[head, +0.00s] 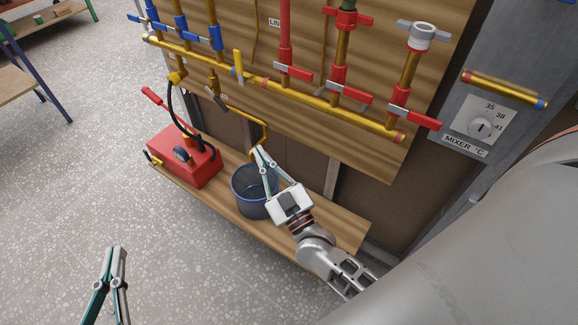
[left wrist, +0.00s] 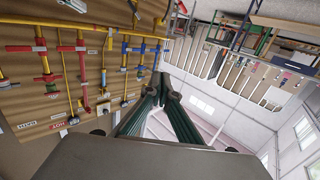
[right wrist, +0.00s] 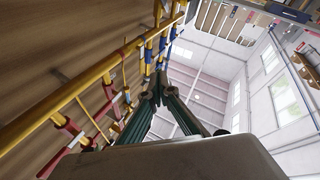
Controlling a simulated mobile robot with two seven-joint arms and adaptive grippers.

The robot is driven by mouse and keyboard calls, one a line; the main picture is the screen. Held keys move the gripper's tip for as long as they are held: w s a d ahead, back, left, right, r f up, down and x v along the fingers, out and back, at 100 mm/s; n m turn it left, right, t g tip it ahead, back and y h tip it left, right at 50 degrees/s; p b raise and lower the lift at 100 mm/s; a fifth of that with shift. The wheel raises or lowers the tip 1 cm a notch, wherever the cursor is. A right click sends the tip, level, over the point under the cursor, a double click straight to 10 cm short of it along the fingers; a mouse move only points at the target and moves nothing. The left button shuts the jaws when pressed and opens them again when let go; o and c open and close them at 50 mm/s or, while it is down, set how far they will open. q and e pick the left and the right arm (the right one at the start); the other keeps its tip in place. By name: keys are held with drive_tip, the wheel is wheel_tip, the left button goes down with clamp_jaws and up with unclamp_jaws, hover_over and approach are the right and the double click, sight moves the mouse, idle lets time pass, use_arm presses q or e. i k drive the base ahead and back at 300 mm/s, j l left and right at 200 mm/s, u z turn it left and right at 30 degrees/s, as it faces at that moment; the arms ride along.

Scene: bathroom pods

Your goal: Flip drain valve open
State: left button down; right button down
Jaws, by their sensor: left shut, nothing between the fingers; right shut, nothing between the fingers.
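A thin brass drain pipe (head: 246,117) leaves the lower left of the pipework and bends down above the blue bucket (head: 254,191). A small valve with a slanted dark-and-grey lever (head: 216,98) sits at its upper end; I cannot read a label on it. A yellow lever (head: 238,66) stands upright on the brass manifold just above. My right gripper (head: 262,152) is shut and empty, over the bucket beside the pipe's lower end, apart from the lever. My left gripper (head: 117,250) is shut and empty over the floor at lower left, far from the pipes.
A red pump box (head: 184,157) with a black hose stands left of the bucket on a wooden shelf (head: 230,225). Red-handled valves (head: 349,92) line the manifold to the right, and blue-handled ones (head: 172,31) the left. A mixer dial (head: 480,128) is at right. The floor at left is clear.

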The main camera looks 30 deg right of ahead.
sight(222, 106)
drive_tip(key=i+j, duration=0.3)
drive_tip(key=i+j+u, duration=0.1)
drive_tip(key=i+j, duration=0.2)
drive_tip(key=i, duration=0.25)
